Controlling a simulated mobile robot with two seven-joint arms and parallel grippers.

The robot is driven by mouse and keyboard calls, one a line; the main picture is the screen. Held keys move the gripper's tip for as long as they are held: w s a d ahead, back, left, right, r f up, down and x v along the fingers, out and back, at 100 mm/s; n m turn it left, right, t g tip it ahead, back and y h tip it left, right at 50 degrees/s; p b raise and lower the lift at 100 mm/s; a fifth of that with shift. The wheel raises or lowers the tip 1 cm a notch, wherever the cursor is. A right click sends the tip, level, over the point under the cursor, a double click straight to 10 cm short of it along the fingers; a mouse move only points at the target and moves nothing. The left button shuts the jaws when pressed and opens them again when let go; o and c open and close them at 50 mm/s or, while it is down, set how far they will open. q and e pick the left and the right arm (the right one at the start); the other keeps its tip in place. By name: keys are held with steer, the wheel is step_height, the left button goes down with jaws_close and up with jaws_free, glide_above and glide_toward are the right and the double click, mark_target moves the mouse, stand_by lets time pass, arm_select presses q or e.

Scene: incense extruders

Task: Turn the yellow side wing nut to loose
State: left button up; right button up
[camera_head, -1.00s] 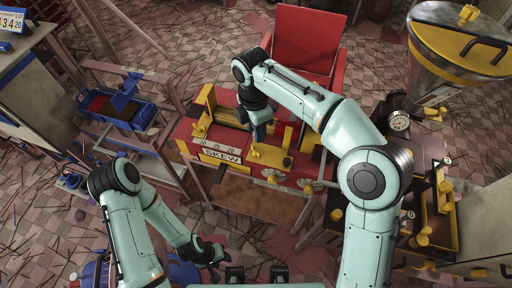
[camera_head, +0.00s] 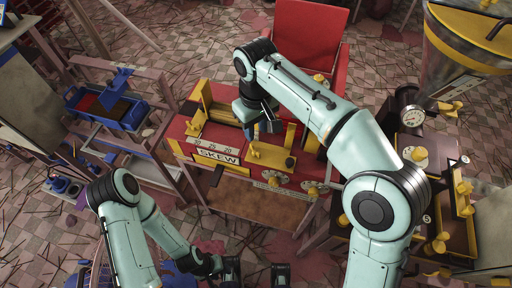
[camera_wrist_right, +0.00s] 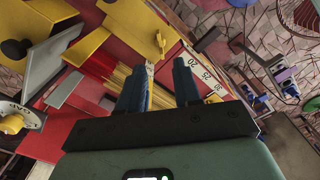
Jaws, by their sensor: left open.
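The red machine marked SKEW (camera_head: 205,158) stands in the middle of the head view. A yellow wing-shaped piece (camera_head: 268,155) is on its top, right of the label; I cannot tell whether this is the side wing nut. A yellow wing-shaped piece also shows in the right wrist view (camera_wrist_right: 160,42), beyond my fingertips. My right gripper (camera_head: 262,128) is over the machine's top. In the wrist view its two blue fingers (camera_wrist_right: 160,75) are apart with nothing clearly held between them. My left gripper (camera_head: 213,265) is low in the head view, open, away from the machine.
A red chair (camera_head: 308,40) stands behind the machine. A rack with a blue tray (camera_head: 128,115) is at the left.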

mark_target(256, 150)
step_height(256, 150, down, 9)
steer(key=shift+f+b, duration=0.15)
steer(key=shift+b, duration=0.8)
jaws_close()
